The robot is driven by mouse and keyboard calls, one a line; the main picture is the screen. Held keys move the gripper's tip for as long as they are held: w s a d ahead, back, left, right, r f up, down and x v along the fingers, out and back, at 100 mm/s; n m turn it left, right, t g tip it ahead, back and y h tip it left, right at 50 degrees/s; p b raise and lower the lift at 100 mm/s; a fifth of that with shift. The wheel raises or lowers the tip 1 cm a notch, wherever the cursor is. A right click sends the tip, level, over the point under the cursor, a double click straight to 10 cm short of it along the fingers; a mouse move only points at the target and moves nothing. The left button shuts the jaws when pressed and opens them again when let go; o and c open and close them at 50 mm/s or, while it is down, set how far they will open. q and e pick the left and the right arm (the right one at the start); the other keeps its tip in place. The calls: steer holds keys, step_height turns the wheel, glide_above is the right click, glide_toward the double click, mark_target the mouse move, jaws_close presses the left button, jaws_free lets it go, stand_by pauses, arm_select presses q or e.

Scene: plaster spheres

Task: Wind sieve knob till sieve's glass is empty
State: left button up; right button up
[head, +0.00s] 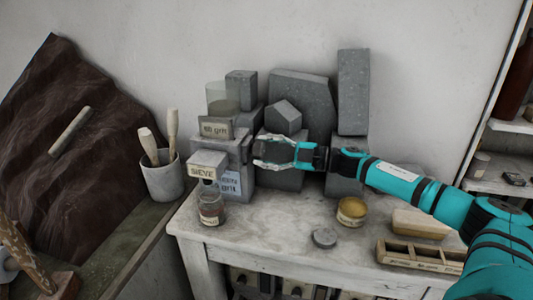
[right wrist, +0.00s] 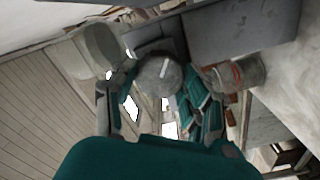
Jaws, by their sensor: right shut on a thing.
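The sieve (head: 243,150) is a grey block machine on the table, with a "SIEVE" label in front. Its translucent glass (head: 222,92) stands on top; the lower part looks darker, but its content is hard to tell. A jar (head: 211,209) with dark reddish content stands under the front spout block. My right gripper (head: 262,152) reaches in from the right and is shut on the sieve knob (right wrist: 160,74), a round grey knob with a white mark, seen between the fingers in the right wrist view. In the head view the gripper hides the knob. My left gripper is out of view.
Grey plaster blocks (head: 300,92) stand behind the sieve. An open tin (head: 351,211), a grey disc (head: 324,238) and a wooden compartment tray (head: 420,257) lie to the right. A cup of tools (head: 164,181) stands at left. The table front (head: 262,232) is mostly clear.

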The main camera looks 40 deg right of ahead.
steer(key=shift+f, duration=0.1)
steer(key=o, duration=1.2)
step_height(320, 180, up, 10)
steer(key=shift+r, duration=0.1)
